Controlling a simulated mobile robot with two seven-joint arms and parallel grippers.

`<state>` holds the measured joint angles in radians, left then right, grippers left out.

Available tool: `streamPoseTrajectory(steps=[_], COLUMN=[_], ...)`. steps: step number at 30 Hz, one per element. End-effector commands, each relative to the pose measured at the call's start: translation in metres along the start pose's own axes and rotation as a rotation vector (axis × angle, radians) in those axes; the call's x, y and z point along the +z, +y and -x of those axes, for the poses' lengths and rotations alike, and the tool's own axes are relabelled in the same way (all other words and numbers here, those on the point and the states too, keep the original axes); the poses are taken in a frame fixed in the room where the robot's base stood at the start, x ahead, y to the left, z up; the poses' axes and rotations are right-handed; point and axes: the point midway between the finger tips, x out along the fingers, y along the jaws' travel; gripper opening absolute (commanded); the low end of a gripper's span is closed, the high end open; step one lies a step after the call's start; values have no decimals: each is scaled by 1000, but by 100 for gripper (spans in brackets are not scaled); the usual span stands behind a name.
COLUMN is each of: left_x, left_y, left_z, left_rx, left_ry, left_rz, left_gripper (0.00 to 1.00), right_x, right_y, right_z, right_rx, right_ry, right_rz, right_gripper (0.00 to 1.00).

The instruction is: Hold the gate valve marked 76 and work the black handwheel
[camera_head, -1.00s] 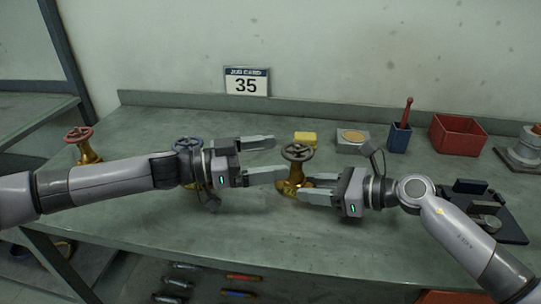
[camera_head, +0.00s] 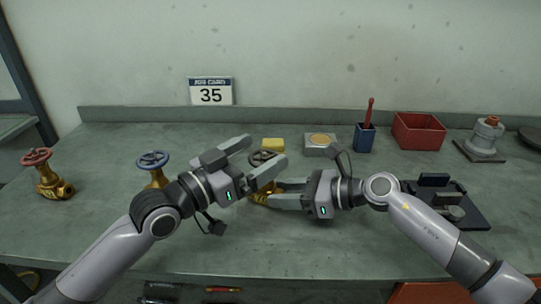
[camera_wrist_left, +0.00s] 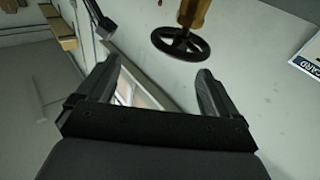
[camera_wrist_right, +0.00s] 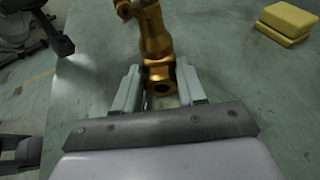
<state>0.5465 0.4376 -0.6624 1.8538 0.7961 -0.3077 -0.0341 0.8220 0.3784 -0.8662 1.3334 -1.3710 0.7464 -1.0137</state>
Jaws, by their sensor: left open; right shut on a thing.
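The brass gate valve with the black handwheel (camera_head: 262,157) stands on the bench in mid-view, partly covered by my left gripper. I cannot read a number on it. My right gripper (camera_head: 274,193) is shut on its brass body; the right wrist view shows the body (camera_wrist_right: 158,72) between the fingers. My left gripper (camera_head: 264,152) is open and slants up to the right, its fingers overlapping the wheel in the head view. In the left wrist view the handwheel (camera_wrist_left: 180,42) lies just past the open fingertips, apart from them.
A blue-wheel valve (camera_head: 153,160) and a red-wheel valve (camera_head: 45,175) stand left. Behind are a yellow block (camera_head: 272,144), a grey block (camera_head: 320,145), a blue cup (camera_head: 364,138) and a red bin (camera_head: 418,131). A black fixture (camera_head: 447,200) sits right.

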Motion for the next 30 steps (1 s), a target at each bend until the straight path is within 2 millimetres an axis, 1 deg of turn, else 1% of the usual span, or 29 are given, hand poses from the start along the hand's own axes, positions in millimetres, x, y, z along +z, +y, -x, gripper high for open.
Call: streamPoseTrajectory(steps=[9, 12, 17, 20, 23, 30], left_x=[17, 21, 25, 25, 26, 30], left_y=[-10, -13, -14, -15, -15, -15], left_z=[48, 60, 71, 69, 58, 15], left_rx=[-20, -17, -12, -11, -12, -10], left_ry=[-75, -88, -98, -98, -97, -97], left_rz=[-6, -18, -33, -37, -37, -36], left_gripper=[94, 94, 94, 94, 94, 94], right_x=[0, 0, 0, 0, 0, 0], right_y=[-1, -1, -1, -1, 0, 0], right_z=[0, 0, 0, 0, 0, 0], right_rx=[-2, -2, -2, -2, -1, -1], right_ry=[0, 0, 0, 0, 0, 0], right_rz=[1, 1, 1, 1, 1, 1], right_gripper=[23, 23, 23, 23, 23, 23])
